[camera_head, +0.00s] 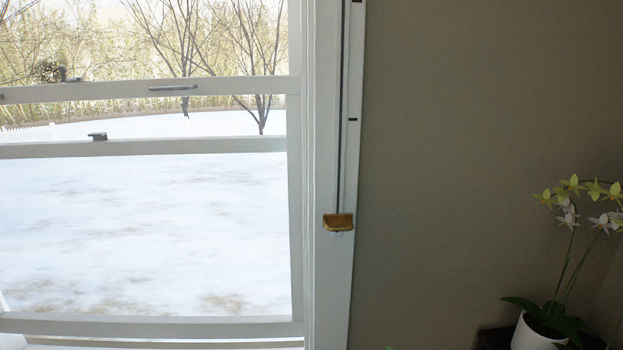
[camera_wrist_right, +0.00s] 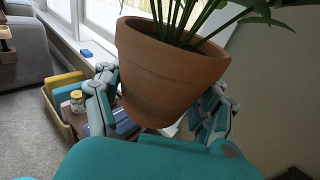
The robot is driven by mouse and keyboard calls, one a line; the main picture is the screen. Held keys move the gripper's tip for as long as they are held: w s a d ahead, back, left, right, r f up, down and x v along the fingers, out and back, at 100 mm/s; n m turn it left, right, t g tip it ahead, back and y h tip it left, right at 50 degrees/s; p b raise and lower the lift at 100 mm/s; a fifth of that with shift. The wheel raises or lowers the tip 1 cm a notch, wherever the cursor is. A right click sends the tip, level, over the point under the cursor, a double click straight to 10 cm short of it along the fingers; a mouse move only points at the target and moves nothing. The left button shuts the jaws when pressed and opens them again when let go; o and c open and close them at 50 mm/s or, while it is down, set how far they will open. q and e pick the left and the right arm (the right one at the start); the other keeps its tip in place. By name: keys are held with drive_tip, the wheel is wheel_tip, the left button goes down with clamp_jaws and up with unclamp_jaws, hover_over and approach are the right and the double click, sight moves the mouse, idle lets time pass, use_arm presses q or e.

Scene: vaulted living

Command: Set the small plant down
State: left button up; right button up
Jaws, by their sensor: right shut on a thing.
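The small plant is a terracotta pot (camera_wrist_right: 165,75) with green stems and leaves (camera_wrist_right: 205,18), large in the right wrist view. My right gripper (camera_wrist_right: 158,98) is shut on the pot, with a finger on each side of it. The pot is held up and looks roughly upright, slightly tilted in this view. Its leaves run out of the top of the frame. The pot is not seen in the head view. My left gripper is in neither view.
Below the pot, a wooden box (camera_wrist_right: 62,122) holds a yellow thing, a jar (camera_wrist_right: 77,99) and other items. A grey sofa (camera_wrist_right: 27,55) stands left. An orchid in a white pot (camera_head: 533,335) stands at the right, beside the window wall.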

drive_tip(key=shift+s+d+r+m+t+h, duration=0.35)
drive_tip(key=shift+d+m+t+h, duration=0.4)
drive_tip(key=shift+m+h, duration=0.95)
drive_tip(key=shift+s+d+r+m+t+h, duration=0.35)
drive_tip(key=shift+d+m+t+h, duration=0.6)
drive_tip(key=shift+h, duration=1.2)
drive_tip(key=shift+s+d+r+m+t+h, duration=0.35)
drive_tip(key=shift+d+m+t+h, duration=0.2)
drive_tip(key=shift+m+h, duration=1.2)
